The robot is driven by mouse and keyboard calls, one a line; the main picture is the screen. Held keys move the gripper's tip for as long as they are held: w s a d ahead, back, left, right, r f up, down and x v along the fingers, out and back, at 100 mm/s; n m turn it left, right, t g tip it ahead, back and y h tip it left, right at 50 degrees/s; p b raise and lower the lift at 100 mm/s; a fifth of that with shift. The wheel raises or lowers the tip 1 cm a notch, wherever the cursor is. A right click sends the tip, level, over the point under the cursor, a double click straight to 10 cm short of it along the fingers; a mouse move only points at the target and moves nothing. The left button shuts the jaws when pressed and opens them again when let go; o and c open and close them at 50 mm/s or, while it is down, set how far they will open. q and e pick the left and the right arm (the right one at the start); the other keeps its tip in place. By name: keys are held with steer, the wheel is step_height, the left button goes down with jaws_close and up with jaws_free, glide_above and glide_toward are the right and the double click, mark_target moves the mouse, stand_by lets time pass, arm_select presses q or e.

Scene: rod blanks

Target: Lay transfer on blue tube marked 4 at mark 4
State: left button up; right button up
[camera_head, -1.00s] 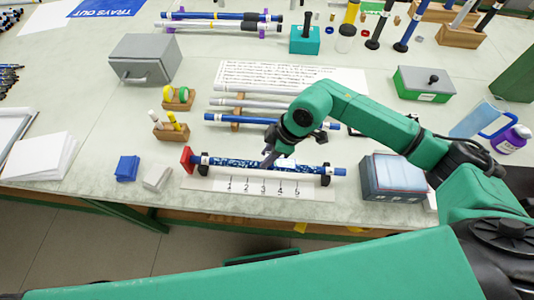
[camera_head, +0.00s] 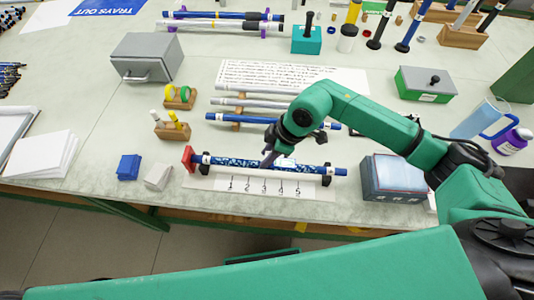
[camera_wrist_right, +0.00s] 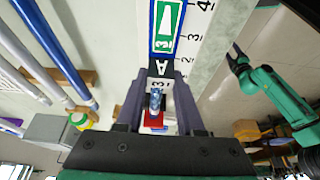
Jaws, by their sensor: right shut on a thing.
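A blue tube (camera_head: 337,171) lies level in a holder with a red end stop (camera_head: 188,158) at its left. Its middle carries blue-and-white patterning. A white strip (camera_head: 318,187) with marks 1 to 5 runs along its near side. My right gripper (camera_head: 268,160) reaches down onto the tube around marks 3 and 4. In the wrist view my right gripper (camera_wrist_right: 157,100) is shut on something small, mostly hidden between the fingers. A green-and-white transfer (camera_wrist_right: 166,28) with a blue border, seemingly numbered 3, shows just beyond the fingertips. My left gripper (camera_wrist_right: 238,60) shows small in the wrist view.
Several tubes lie on supports behind, with a lettered sheet (camera_head: 290,74) beyond. A grey-blue box (camera_head: 394,178) stands right of the holder. Blue (camera_head: 128,167) and white (camera_head: 158,177) blocks lie left of it. The table's front edge is close.

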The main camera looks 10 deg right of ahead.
steer(key=shift+f+b, duration=0.3)
steer(key=shift+f, duration=0.25)
stand_by(1.3)
step_height(320, 180, up, 7)
steer(key=p, duration=0.6)
steer(key=shift+r+p, duration=0.1)
steer(key=shift+p, duration=0.2)
